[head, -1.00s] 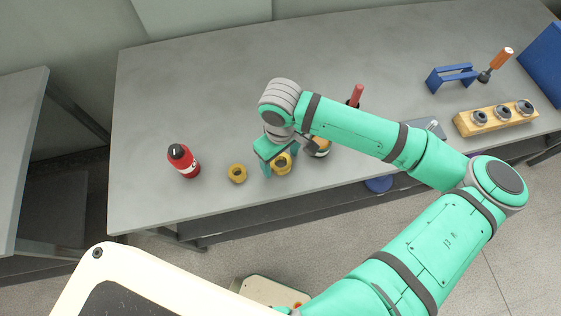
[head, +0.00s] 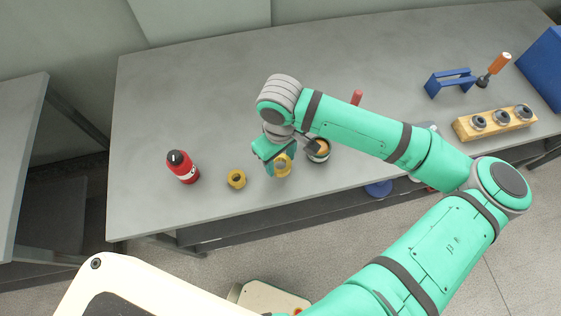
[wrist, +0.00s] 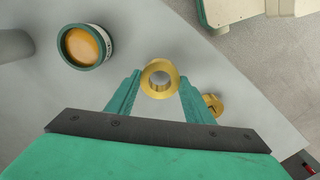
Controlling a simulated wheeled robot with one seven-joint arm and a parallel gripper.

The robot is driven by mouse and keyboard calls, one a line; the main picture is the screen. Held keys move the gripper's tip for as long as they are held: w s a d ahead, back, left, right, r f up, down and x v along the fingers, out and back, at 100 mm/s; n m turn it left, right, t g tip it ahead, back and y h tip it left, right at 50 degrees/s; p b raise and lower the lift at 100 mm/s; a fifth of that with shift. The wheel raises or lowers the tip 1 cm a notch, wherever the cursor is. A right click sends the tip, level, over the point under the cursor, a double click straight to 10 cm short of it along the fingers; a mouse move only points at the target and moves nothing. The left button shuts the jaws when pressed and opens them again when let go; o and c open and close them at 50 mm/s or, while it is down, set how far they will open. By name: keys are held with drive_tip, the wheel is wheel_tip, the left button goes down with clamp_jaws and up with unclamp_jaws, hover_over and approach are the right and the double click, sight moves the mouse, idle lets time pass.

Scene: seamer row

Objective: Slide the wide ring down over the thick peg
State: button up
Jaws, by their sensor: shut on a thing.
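The wide ring (head: 282,168) is yellow brass and sits at the tips of my gripper (head: 275,166), near the front edge of the bench. In the wrist view the ring (wrist: 147,79) lies between the two green fingertips of my gripper (wrist: 159,86), which is shut on it. A grey shape shows through the ring's hole. I cannot tell whether it is the thick peg or the bench top. A second, smaller-looking brass piece (head: 237,180) stands on the bench to the left; it also shows in the wrist view (wrist: 211,104). I cannot clearly make out the thick peg.
A can with orange contents (head: 318,150) stands just right of my gripper. A red bottle (head: 182,168) stands at the left. A wooden block with grey rings (head: 495,123), a blue stand (head: 450,82) and an orange-handled tool (head: 498,65) are at the right. The back-left bench is clear.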

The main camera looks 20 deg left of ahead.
drive_tip(key=s+a+r, duration=0.9)
drive_tip(key=s+r, duration=0.1)
drive_tip(key=s, duration=0.1)
drive_tip(key=shift+r, duration=0.35)
drive_tip(key=shift+w, duration=0.1)
